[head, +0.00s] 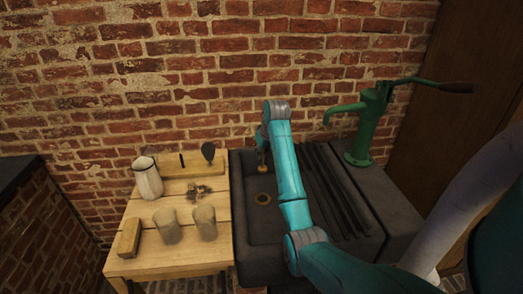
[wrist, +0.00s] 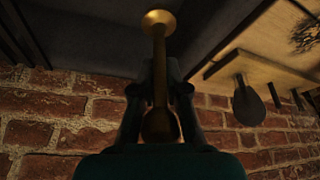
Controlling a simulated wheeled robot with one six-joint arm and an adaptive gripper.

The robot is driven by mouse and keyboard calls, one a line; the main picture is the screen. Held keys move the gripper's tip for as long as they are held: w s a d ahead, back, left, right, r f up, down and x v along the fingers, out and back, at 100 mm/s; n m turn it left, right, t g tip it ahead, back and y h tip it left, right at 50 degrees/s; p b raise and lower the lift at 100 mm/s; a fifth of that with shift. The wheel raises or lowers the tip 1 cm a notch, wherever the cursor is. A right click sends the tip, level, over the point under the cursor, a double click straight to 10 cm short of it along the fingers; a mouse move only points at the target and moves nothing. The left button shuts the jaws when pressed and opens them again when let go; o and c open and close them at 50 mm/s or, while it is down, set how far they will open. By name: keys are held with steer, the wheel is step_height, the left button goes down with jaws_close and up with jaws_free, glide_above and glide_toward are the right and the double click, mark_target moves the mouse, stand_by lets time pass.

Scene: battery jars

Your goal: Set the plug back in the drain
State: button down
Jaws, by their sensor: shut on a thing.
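The plug is a brass piece with a knob, a thin stem and a flared round end; it shows in the wrist view (wrist: 159,62). My gripper (wrist: 160,95) is shut on it near the knob, and the flared end points away from the fingers. In the head view my gripper (head: 262,150) hangs over the back of the dark stone sink (head: 243,215), with a bit of the plug (head: 262,168) showing below it. The drain (head: 263,198) is a brass ring with a dark centre in the sink floor, apart from the plug and nearer the front.
A wooden table (head: 160,261) left of the sink carries a pale jug (head: 147,178), two jars (head: 167,225) (head: 205,222), a wooden block (head: 130,238) and a small dark tangle (head: 199,190). A ribbed drainboard (head: 335,200) and a green hand pump (head: 368,125) stand right. A brick wall closes the back.

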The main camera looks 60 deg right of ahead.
steer(key=shift+f, duration=7.8)
steer(key=c, duration=1.1)
jaws_free()
steer(key=shift+f, duration=0.1)
steer(key=v, duration=1.2)
steer(key=shift+a, duration=0.1)
